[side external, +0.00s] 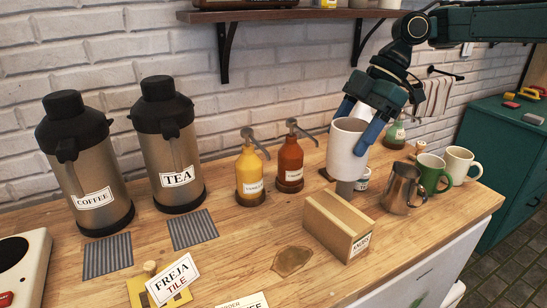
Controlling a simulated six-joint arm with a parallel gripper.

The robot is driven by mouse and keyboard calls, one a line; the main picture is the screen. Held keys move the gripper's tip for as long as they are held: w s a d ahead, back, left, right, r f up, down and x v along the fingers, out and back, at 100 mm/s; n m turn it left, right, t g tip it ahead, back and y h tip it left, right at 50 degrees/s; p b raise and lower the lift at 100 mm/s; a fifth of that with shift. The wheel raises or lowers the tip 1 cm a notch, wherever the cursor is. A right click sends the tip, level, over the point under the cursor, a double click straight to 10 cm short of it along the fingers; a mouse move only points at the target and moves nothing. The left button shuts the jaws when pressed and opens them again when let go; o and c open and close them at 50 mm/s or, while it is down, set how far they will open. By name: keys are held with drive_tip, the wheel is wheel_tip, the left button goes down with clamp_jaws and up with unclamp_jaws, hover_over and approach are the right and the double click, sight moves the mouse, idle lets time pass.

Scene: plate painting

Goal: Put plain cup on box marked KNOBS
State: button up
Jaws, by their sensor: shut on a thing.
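My gripper (354,130) reaches down from the upper right and is shut on a plain white cup (346,156), with a blue finger on either side of it. The cup is held roughly upright. The tan cardboard box marked KNOBS (330,224) stands on the wooden counter, below the cup in the picture. Its label faces the lower right and its top is bare. The cup appears above and a little behind the box, with a short grey cylinder showing between them. I cannot tell whether the cup touches that cylinder.
A steel pitcher (402,190), a green mug (430,174) and a white mug (460,166) stand right of the box. Yellow (249,172) and orange (289,164) pump bottles stand behind it to the left. A brown patch (291,261) lies in front.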

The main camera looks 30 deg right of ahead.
sight(345, 174)
drive_tip(key=shift+s+a+f+n+g, duration=0.1)
drive_tip(key=shift+s+a+n+g, duration=0.25)
drive_tip(key=shift+n, duration=0.35)
drive_tip(key=shift+s+a+n+g, duration=0.25)
drive_tip(key=shift+n+g, duration=0.1)
drive_tip(key=shift+n, duration=0.35)
drive_tip(key=shift+f, duration=2.2)
drive_tip(key=shift+f, duration=0.1)
drive_tip(key=shift+f, duration=1.7)
drive_tip(key=shift+f, duration=0.15)
drive_tip(key=o, duration=1.1)
drive_tip(key=shift+o, duration=0.2)
